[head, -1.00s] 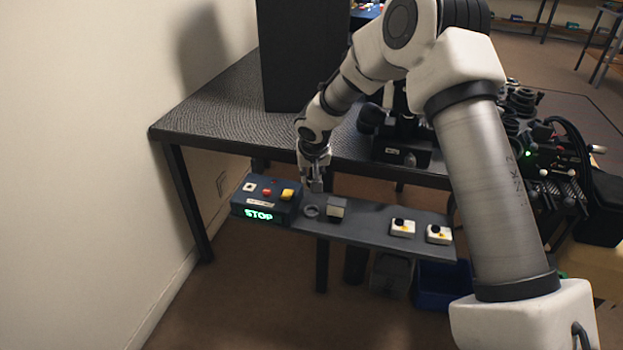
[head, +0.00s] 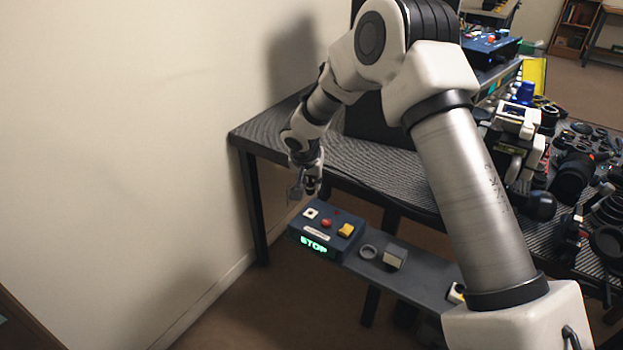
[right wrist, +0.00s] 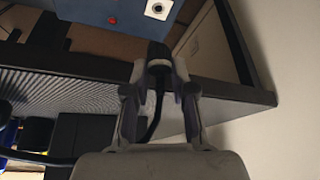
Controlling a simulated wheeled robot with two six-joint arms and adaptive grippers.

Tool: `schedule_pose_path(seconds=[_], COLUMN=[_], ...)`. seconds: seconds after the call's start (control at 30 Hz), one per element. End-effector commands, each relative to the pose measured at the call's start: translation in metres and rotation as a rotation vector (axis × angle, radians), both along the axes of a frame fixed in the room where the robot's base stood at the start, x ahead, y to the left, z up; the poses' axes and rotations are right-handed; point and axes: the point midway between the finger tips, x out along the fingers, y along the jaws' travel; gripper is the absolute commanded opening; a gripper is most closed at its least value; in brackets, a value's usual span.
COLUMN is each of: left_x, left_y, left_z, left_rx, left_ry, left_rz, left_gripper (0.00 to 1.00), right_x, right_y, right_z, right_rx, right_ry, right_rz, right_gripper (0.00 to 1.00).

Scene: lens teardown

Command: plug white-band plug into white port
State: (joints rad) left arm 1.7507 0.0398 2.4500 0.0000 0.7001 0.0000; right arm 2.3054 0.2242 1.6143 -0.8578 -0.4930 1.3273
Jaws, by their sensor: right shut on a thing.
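My right gripper (head: 311,186) hangs just behind and above the blue control box (head: 326,229). In the right wrist view the right gripper (right wrist: 159,72) is shut on a dark plug (right wrist: 157,50) with a pale band between the fingertips. A black cable runs back from the plug between the fingers. The white port (head: 311,213), a white square with a dark hole, is on the box's top at its left back corner. It also shows in the right wrist view (right wrist: 158,9), beyond the plug and apart from it. My left gripper is not in view.
A red button (head: 327,223) and a yellow button (head: 346,230) sit beside the port. A grey ring (head: 368,251) and a pale block (head: 395,256) lie on the shelf. The dark bench (head: 375,165) stands behind, and a bare wall is at left.

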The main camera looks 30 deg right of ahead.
Motion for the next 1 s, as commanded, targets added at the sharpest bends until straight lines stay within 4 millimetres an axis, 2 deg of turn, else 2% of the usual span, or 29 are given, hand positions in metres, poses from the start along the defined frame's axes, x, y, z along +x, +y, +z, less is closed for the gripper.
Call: schedule_pose_path(seconds=[0.37, 0.8, 1.0], left_x=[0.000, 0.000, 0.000], left_y=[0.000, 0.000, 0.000], left_z=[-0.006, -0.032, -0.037], left_rx=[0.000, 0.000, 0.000], left_ry=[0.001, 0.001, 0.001], left_rz=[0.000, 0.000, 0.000], left_gripper=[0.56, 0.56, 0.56], right_x=[0.000, 0.000, 0.000], right_y=[0.000, 0.000, 0.000], right_z=[-0.008, -0.049, -0.059], right_rx=[0.000, 0.000, 0.000], right_ry=[0.000, 0.001, 0.000], right_rz=[0.001, 0.002, 0.002], right_gripper=[0.01, 0.01, 0.01])
